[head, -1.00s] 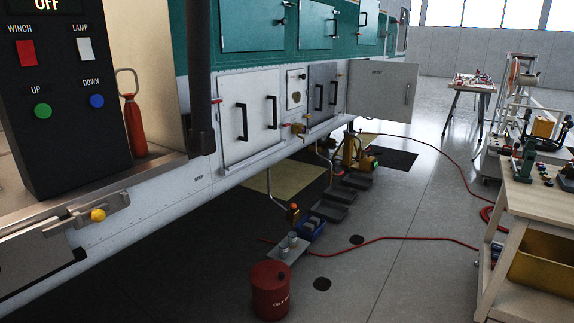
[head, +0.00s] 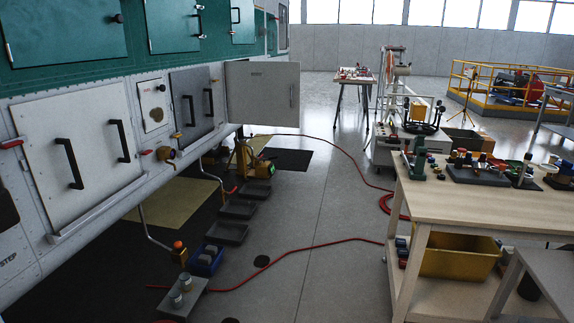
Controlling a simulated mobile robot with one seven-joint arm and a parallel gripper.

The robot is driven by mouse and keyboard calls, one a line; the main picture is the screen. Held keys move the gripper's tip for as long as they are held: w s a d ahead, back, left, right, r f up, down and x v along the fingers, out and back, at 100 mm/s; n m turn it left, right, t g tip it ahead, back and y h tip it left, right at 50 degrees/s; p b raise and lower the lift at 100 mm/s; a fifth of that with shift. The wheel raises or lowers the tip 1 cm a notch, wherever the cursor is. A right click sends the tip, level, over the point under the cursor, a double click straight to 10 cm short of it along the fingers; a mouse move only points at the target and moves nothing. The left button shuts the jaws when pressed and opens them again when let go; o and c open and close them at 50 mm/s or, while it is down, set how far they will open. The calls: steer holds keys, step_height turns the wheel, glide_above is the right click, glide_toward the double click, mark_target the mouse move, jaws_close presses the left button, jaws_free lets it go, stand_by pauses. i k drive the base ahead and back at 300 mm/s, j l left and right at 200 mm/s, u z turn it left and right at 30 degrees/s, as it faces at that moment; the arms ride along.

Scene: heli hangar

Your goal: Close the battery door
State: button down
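A grey-white door (head: 262,100) stands swung out from the helicopter's side in the head view, just left of the upper middle. It has a small handle near its right edge. Its small label is too small to read, but it is the one door seen standing open and may be the battery door. The opening behind it is hidden from this angle. My gripper is not in view.
Shut panels with dark handles (head: 78,150) line the helicopter's side. Trays (head: 226,232), a blue bin (head: 206,261) and a yellow-green machine (head: 252,158) stand below it. A red hose (head: 300,246) crosses the floor. A workbench (head: 428,212) stands right.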

mark_target(264, 93)
steer(key=i+l+z, duration=0.2)
steer(key=i, duration=0.95)
steer(key=i+l+u, duration=0.35)
steer(key=i, duration=0.35)
steer(key=i+l+u, duration=0.35)
steer(key=i+l, duration=0.3)
steer(key=i+j+z, duration=0.2)
steer(key=i+z, duration=0.15)
steer(key=i, duration=0.3)
